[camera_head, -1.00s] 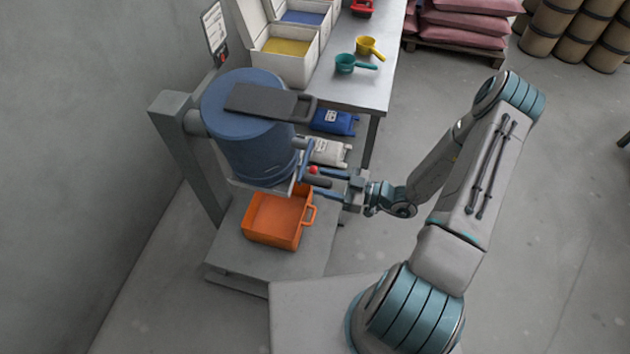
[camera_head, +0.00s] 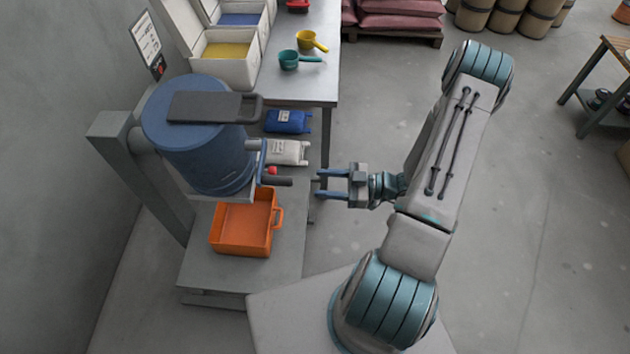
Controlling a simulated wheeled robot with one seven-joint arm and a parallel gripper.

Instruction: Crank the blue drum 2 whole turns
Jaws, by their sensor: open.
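An orange bin (camera_head: 243,236) sits below the drum on the stand's grey base (camera_head: 205,262). A table (camera_head: 308,88) behind holds open boxes, a yellow scoop (camera_head: 311,41) and a teal scoop (camera_head: 296,60). A blue bag (camera_head: 288,121) and a white bag (camera_head: 287,152) lie below it.

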